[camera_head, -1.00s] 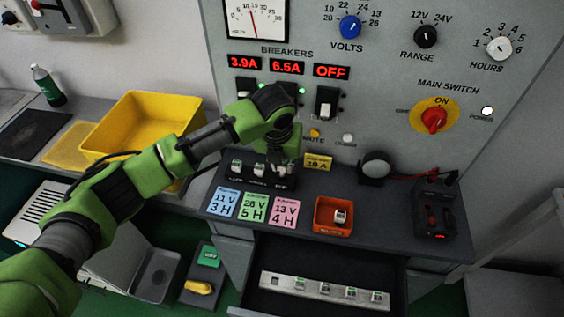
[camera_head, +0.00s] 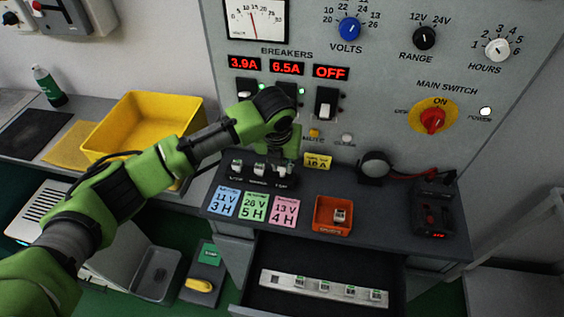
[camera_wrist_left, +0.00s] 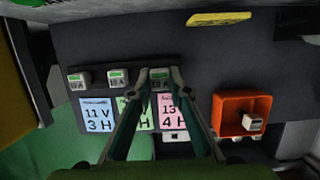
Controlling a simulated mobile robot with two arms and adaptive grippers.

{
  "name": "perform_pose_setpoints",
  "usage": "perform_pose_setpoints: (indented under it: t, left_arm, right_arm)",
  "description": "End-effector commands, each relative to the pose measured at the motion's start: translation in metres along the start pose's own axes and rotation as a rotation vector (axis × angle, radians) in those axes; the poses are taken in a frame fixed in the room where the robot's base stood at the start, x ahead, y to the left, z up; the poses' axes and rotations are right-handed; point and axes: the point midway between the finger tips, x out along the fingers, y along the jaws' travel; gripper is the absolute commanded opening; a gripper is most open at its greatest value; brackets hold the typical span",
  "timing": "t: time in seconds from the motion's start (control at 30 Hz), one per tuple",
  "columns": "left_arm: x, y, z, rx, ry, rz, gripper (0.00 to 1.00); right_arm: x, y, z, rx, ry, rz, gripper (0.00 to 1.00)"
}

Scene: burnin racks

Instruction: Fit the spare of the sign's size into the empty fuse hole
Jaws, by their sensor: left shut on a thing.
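My left gripper (camera_head: 283,163) is over the right end of the row of spare fuses at the back of the desk. In the left wrist view, its fingers (camera_wrist_left: 160,74) are shut on the rightmost spare fuse (camera_wrist_left: 161,86). The middle spare (camera_wrist_left: 118,78) and left spare (camera_wrist_left: 79,82) stand beside it. Their printed sizes are too small to read surely. The yellow sign (camera_head: 317,161) stands behind; it seems to read 10 A or 16 A. A pale fuse strip (camera_head: 312,290) lies in the open drawer, with several fuses and a dark empty hole near its left end. My right gripper is out of view.
An orange tray (camera_head: 318,226) holds one fuse (camera_head: 340,215). Blue (camera_head: 226,203), green (camera_head: 254,207) and pink (camera_head: 285,212) cards lie in front of the spares. The breaker panel (camera_head: 375,110) rises behind. A yellow bin (camera_head: 150,97) stands left.

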Motion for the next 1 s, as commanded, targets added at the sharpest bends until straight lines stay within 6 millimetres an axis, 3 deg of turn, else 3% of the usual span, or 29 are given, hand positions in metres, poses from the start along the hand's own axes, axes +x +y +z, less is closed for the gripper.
perform_pose_setpoints:
  t: [1.0]
  left_arm:
    - [0.0032, 0.0002, -0.0014, 0.001, 0.002, 0.001, 0.04]
  right_arm:
    - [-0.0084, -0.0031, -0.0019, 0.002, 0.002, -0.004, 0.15]
